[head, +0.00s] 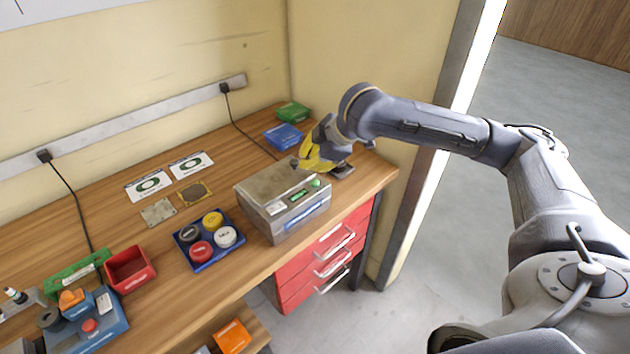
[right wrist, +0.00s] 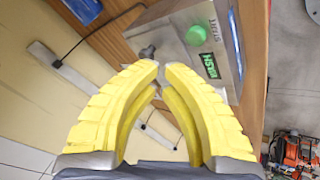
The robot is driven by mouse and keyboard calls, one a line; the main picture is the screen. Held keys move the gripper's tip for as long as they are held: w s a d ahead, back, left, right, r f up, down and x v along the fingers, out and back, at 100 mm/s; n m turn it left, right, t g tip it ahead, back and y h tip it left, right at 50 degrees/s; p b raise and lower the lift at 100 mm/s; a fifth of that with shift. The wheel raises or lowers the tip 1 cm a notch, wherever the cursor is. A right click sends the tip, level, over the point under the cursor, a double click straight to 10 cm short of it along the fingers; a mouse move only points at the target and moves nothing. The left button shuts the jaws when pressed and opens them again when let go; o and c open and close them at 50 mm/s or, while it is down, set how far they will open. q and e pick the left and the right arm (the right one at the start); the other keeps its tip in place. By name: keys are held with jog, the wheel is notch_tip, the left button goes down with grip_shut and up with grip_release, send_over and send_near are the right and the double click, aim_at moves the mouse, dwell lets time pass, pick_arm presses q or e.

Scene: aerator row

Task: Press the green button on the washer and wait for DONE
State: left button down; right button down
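The washer (head: 270,193) is a grey metal box on the wooden bench. Its sloped front panel carries a round green button (head: 315,183) and a small green display (head: 298,196). In the right wrist view the green button (right wrist: 197,35) and the display (right wrist: 210,66) show beyond my fingers; the display seems to read WASH, upside down. My right gripper (head: 308,163) has yellow fingers and is at the washer's far right corner, near the button. In the right wrist view its fingertips (right wrist: 162,68) nearly meet, with nothing between them, apart from the button. My left gripper is out of view.
A blue tray (head: 209,259) with several coloured round jars stands left of the washer. A red bin (head: 130,269) is farther left. Blue (head: 284,136) and green (head: 293,112) boxes lie behind my right gripper. Red drawers (head: 325,260) are below the bench top.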

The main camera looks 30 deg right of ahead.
jog(key=shift+r, duration=1.2)
